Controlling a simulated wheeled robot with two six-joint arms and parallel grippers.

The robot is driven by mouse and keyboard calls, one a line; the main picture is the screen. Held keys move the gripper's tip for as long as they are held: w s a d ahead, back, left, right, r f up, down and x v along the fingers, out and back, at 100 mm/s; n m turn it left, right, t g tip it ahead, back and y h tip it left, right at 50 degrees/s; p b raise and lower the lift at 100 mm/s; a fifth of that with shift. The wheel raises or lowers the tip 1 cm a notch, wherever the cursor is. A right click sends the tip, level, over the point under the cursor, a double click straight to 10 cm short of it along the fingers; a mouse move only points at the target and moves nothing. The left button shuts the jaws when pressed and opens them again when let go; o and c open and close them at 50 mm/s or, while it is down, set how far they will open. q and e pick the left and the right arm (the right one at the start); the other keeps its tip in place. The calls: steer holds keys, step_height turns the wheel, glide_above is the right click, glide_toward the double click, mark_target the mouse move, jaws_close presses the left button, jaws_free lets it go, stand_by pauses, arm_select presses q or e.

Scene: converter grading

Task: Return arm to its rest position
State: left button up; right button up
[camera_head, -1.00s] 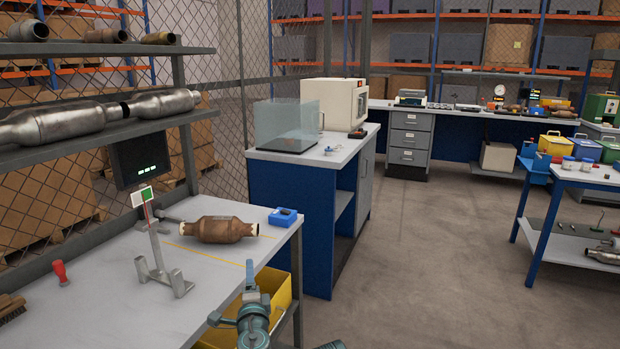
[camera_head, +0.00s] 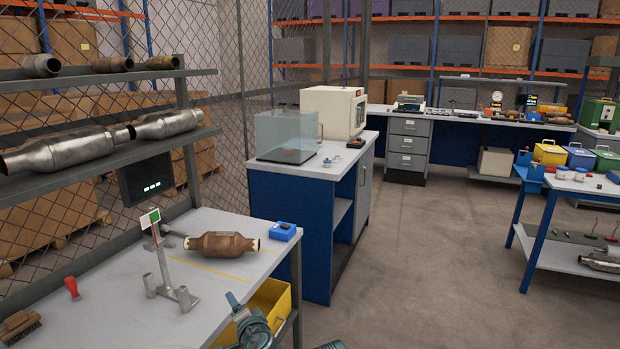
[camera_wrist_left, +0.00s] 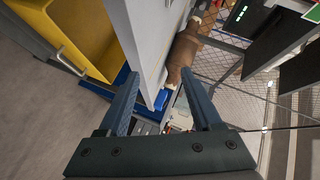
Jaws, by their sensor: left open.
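My left gripper (camera_head: 236,303) shows at the lower middle of the head view, beside the front edge of the workbench and by the yellow bin. In the left wrist view its two blue fingers (camera_wrist_left: 160,75) are spread apart with nothing held between them. A rusty brown catalytic converter (camera_head: 222,244) lies on the workbench, apart from the gripper; part of it also shows in the wrist view (camera_wrist_left: 185,48). My right gripper is not in view.
The grey workbench (camera_head: 110,310) holds a metal stand (camera_head: 168,270), a blue box (camera_head: 283,232), a red-handled tool (camera_head: 72,289) and a brush (camera_head: 20,326). A yellow bin (camera_head: 270,302) sits below its edge. The floor (camera_head: 430,270) to the right is clear.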

arm_select(q)
steer(key=s+d+n+g+h+p, duration=0.1)
steer(key=s+d+g+h+p, duration=0.1)
steer(key=s+d+g+p, duration=0.2)
steer(key=s+d+n+g+h+p, duration=0.1)
steer(key=s+d+g+p, duration=0.3)
steer(key=s, duration=0.6)
steer(key=s+d+r+n+g+h+p, duration=0.1)
steer(key=s+d+n+g+h+p, duration=0.1)
steer(key=s+d+g+p, duration=0.2)
steer(key=s+g+p, duration=0.1)
steer(key=s+p, duration=0.1)
steer(key=shift+s+n+h+p, duration=0.3)
steer(key=shift+s+n, duration=0.1)
steer(key=shift+d, duration=0.1)
